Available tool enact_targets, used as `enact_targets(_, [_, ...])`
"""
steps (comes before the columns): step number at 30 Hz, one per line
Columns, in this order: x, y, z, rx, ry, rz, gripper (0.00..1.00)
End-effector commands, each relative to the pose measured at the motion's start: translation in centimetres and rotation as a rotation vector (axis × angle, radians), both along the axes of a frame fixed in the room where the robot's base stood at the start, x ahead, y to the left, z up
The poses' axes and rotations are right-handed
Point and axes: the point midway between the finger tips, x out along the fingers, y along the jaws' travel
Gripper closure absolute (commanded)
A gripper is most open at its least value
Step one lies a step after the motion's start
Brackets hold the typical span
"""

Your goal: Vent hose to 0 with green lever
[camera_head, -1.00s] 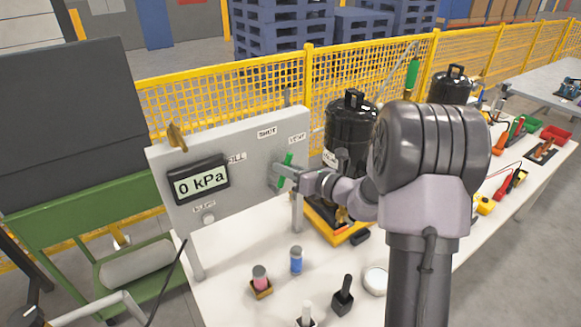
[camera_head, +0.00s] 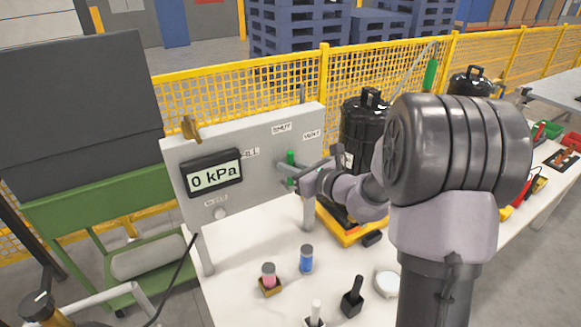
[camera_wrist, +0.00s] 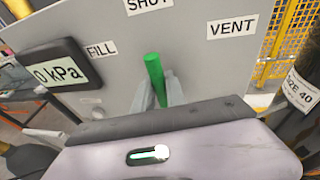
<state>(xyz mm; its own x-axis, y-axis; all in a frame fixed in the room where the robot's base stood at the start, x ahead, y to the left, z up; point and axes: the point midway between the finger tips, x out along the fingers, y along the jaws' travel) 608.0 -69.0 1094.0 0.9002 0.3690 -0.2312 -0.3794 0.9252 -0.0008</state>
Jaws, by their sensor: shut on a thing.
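The grey panel (camera_head: 255,150) stands upright on the table with labels FILL, SHUT and VENT. Its display (camera_head: 213,178) reads 0 kPa. The green lever (camera_head: 291,163) is on the right part of the panel and stands nearly upright in the head view. The lever's lower part and pivot are hidden. I cannot make out the hose.
A black tank (camera_head: 362,135) stands right behind the panel on a yellow base (camera_head: 350,228). Small bottles (camera_head: 306,259) and brushes (camera_head: 352,298) stand on the table in front. A yellow mesh fence (camera_head: 250,95) runs behind.

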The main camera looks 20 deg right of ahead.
Motion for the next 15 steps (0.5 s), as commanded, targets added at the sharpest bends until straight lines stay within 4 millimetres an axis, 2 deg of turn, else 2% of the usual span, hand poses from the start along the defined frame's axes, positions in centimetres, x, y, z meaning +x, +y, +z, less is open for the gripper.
enact_targets(4, [-0.03,0.02,-0.10,0.000,0.002,0.001,1.00])
enact_targets(5, [-0.03,0.02,-0.10,0.000,0.002,0.001,0.78])
enact_targets(7, [-0.03,0.02,-0.09,0.000,0.002,0.001,0.64])
enact_targets(15, [-0.01,0.00,-0.03,0.001,0.001,0.000,0.62])
